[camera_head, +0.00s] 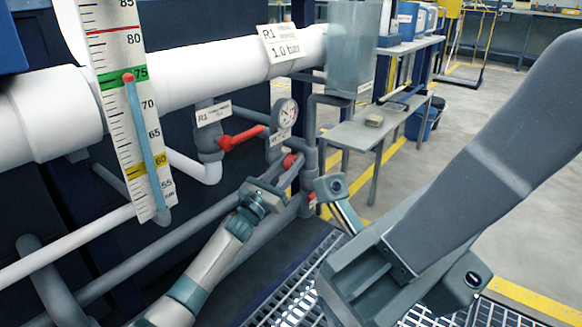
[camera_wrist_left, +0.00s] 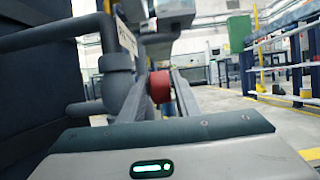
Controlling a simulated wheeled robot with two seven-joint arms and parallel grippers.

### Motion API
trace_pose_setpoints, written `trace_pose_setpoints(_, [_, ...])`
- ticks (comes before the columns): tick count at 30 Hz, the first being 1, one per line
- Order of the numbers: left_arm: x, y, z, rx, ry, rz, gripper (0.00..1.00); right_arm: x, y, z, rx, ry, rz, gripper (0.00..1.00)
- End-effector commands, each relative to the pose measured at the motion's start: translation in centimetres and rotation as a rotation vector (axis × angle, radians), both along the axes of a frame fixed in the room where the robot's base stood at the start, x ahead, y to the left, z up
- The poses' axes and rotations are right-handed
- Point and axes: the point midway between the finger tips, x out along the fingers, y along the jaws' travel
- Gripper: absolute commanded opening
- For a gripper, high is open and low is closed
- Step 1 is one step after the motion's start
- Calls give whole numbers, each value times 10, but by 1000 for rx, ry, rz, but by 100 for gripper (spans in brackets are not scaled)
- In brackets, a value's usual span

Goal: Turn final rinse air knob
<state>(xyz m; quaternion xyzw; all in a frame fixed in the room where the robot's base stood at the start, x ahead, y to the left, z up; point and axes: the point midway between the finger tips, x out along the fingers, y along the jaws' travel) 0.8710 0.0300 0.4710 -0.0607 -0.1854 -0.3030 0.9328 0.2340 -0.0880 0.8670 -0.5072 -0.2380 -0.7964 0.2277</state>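A small red knob (camera_head: 290,160) sits on the grey pipework below the pressure gauge (camera_head: 286,112) in the head view. It also shows in the left wrist view (camera_wrist_left: 159,87), between the two fingers. My left gripper (camera_head: 280,181) reaches up to this knob from the lower left. Its fingers (camera_wrist_left: 160,95) stand on either side of the knob and look spread, with a narrow gap; contact is not clear. I cannot read which knob is labelled final rinse air. My right gripper (camera_head: 365,265) is at the lower right, away from the knob; its finger opening is not clear.
A red lever valve (camera_head: 241,138) with an R1 tag is just left of the gauge. A thermometer scale (camera_head: 125,100) and a thick white pipe (camera_head: 200,75) are at left. Grey pipes surround the knob. A grey bench (camera_head: 360,135) stands behind; the floor (camera_head: 470,150) is open at right.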

Motion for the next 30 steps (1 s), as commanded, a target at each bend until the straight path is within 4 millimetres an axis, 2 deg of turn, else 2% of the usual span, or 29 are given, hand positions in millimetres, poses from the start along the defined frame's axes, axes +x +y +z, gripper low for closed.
trace_pose_setpoints(13, [5,-4,3,1,1,0,30,-6,0,2,6,-23,10,30])
trace_pose_setpoints(14, [5,-4,3,1,1,0,25,-6,0,2,6,-23,9,30])
trace_pose_setpoints(17, [5,-4,3,0,0,0,1,-5,0,1,6,-22,7,30])
trace_pose_setpoints(26, [5,-4,6,11,12,-1,0,-1,-1,7,5,-4,-1,30])
trace_pose_setpoints(28, [5,-4,7,20,25,-2,0,2,-1,12,2,10,-11,30])
trace_pose_setpoints(30, [5,-4,8,32,41,-2,0,15,0,9,-18,55,-41,30])
